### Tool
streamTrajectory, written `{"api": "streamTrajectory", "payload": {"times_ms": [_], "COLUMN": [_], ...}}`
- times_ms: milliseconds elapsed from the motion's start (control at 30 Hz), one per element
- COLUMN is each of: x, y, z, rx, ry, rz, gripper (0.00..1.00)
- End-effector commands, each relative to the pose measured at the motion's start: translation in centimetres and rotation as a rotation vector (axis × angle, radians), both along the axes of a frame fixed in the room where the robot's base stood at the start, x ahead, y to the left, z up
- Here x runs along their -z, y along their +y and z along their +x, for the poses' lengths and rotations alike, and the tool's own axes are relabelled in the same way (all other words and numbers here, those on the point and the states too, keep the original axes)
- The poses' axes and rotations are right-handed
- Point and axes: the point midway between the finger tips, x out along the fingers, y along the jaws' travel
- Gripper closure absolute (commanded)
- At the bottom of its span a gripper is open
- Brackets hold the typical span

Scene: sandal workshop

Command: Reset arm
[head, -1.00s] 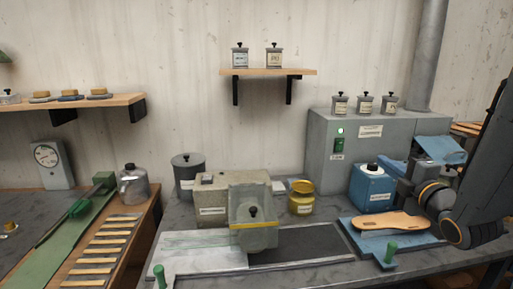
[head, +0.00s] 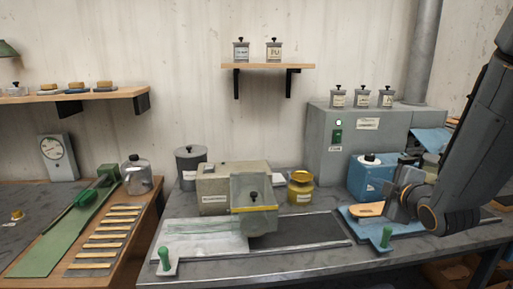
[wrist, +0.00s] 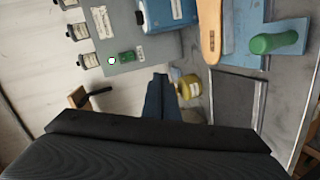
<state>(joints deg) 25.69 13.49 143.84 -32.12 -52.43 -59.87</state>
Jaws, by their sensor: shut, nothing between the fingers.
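My gripper (head: 396,198) hangs at the right side of the bench in the head view, in front of the blue container and above the blue plate. In the wrist view its dark fingers (wrist: 161,97) are together with nothing between them. A tan sandal sole (head: 367,209) lies on the blue plate (head: 352,221) beside a green-handled knob (head: 386,237). My arm hides the right part of the sole in the head view. The sole also shows at the top of the wrist view (wrist: 209,30), apart from the fingers.
A blue container (head: 368,178) and a yellow jar (head: 300,187) stand behind the plate. The grey cabinet (head: 322,145) carries several small canisters. A beige machine (head: 217,186) with a sliding carriage sits mid-bench. A wall shelf (head: 268,67) hangs above, with free space below it.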

Motion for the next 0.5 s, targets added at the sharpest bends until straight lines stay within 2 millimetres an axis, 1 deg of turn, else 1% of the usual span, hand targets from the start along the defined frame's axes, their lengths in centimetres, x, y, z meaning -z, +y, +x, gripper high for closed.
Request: {"api": "streamTrajectory", "payload": {"times_ms": [33,67,167,200,267,300,367,400,467,500], "x": [1.3,2.1,5.3,6.9,9.0,10.5,12.4,13.6,15.2,16.2], "y": [0.5,0.7,1.7,2.2,3.1,3.8,4.9,5.7,7.0,7.9], "z": [0.0,-0.1,-0.9,-1.4,-2.6,-3.5,-5.1,-6.3,-8.2,-9.6], "rx": [0.022,0.041,0.128,0.173,0.251,0.305,0.391,0.451,0.544,0.608], "ry": [0.042,0.075,0.201,0.262,0.353,0.414,0.505,0.564,0.650,0.707], "rz": [0.037,0.064,0.177,0.229,0.311,0.365,0.441,0.490,0.560,0.601], "gripper": [1.00,1.00,1.00,1.00,1.00,1.00,1.00,1.00,1.00,1.00]}}
